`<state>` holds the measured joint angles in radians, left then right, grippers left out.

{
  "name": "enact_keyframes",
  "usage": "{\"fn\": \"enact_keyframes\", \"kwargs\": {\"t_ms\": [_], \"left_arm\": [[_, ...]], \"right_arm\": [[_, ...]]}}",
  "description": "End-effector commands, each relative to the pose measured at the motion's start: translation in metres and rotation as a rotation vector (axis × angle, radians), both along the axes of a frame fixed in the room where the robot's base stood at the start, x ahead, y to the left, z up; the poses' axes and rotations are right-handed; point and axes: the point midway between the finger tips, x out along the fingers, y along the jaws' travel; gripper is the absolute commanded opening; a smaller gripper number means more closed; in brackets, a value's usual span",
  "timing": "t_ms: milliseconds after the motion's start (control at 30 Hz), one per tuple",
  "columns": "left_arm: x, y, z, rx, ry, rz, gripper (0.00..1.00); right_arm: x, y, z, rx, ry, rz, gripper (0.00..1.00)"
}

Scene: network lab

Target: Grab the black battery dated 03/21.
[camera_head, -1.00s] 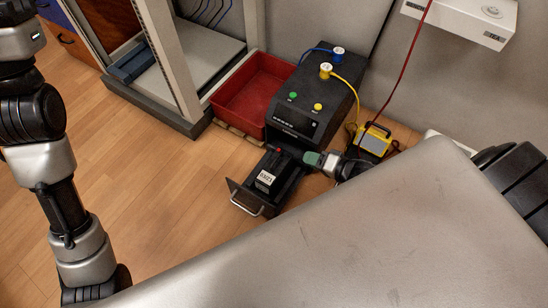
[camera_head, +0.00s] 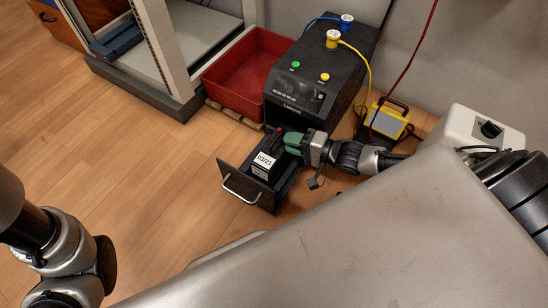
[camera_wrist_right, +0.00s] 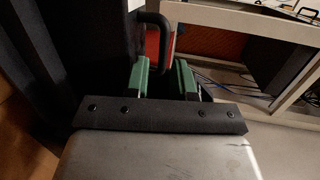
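The black battery (camera_head: 264,161) has a white label reading 03/21 and sits in the pulled-out drawer (camera_head: 234,178) of the black power unit (camera_head: 305,90). My right gripper (camera_head: 291,142), with green fingertips, is at the battery's upper end. In the right wrist view, the green fingers (camera_wrist_right: 163,80) stand apart, with a black curved handle (camera_wrist_right: 165,42) reaching down between them. It shows gaps beside the handle; whether either finger touches it I cannot tell. My left arm shows at the left edge; its gripper is out of view.
A red bin (camera_head: 231,75) stands left of the power unit, beside a grey rack frame (camera_head: 160,45). A yellow device (camera_head: 388,121) with cables lies to the right. A white box (camera_head: 478,130) is near my right arm. The wooden floor at left is clear.

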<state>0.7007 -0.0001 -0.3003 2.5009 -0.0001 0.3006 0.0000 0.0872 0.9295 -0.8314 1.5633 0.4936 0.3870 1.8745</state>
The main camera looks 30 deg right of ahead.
Motion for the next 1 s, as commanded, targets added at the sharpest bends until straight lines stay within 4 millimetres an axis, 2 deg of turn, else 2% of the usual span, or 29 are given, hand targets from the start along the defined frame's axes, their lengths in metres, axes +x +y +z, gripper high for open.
{"fn": "enact_keyframes", "kwargs": {"t_ms": [100,300,667,833,1000], "left_arm": [[0.000,0.000,-0.021,0.000,0.001,0.000,0.00],[0.000,0.000,-0.043,0.000,0.000,0.000,0.00],[0.000,0.000,-0.046,0.001,0.000,0.000,0.00],[0.000,0.000,-0.046,0.001,0.001,0.001,0.00],[0.000,0.000,-0.046,0.001,0.001,0.001,0.00]], "right_arm": [[0.012,0.007,-0.007,0.002,-0.005,0.000,0.24],[0.033,0.021,-0.009,0.002,-0.005,0.001,0.24],[0.040,0.027,-0.006,-0.001,-0.001,0.000,0.24],[0.040,0.027,-0.007,-0.001,-0.001,0.000,0.01],[0.040,0.027,-0.007,-0.001,0.000,0.000,0.00]]}}
